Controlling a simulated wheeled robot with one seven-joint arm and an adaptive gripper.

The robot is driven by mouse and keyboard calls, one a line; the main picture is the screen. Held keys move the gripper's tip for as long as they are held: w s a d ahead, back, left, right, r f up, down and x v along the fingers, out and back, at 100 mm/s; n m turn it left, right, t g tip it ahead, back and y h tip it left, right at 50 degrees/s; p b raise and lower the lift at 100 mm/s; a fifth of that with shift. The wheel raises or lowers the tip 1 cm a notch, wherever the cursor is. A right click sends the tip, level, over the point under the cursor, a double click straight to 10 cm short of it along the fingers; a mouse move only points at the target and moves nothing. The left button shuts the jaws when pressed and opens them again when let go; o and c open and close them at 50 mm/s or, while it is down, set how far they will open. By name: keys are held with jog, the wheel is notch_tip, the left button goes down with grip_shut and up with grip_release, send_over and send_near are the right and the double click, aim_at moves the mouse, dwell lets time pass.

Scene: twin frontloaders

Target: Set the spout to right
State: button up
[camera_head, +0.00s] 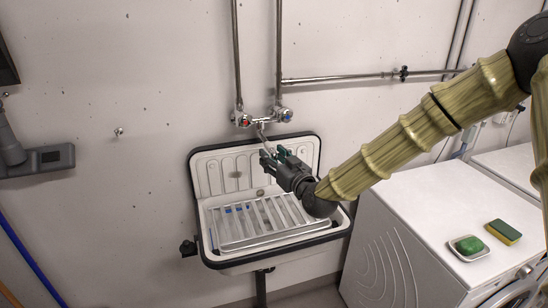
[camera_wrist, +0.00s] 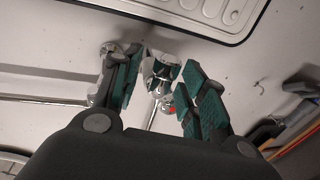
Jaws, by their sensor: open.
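The chrome wall tap (camera_head: 263,120) sits above the sink, with a red-marked knob on its left and a blue-marked knob on its right. Its thin spout (camera_head: 262,134) runs down from the tap's middle toward my gripper (camera_head: 274,155), which hides its lower end. In the wrist view my gripper (camera_wrist: 161,62) is open, with green-padded fingers on either side of a chrome part of the tap and spout (camera_wrist: 160,72). I cannot tell whether either finger touches it. The red-marked knob (camera_wrist: 168,104) shows behind, between the fingers.
The white sink (camera_head: 210,172) with a dark rim and a slatted rack (camera_head: 240,240) lies below my gripper. Pipes (camera_head: 340,79) run along the wall.

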grip_shut()
jog(key=shift+d, duration=0.2)
jog(key=w+d+n+g+y+b, duration=0.2)
jog(key=w+d+b, duration=0.3)
jog(key=w+d, duration=0.5)
jog(key=shift+w+r+n+g+y+b, duration=0.15)
jog(key=shift+w+n+g+y+b, duration=0.35)
jog(key=shift+y, duration=0.4)
dwell(0.3)
jog(key=shift+w, duration=0.15)
dwell(0.3)
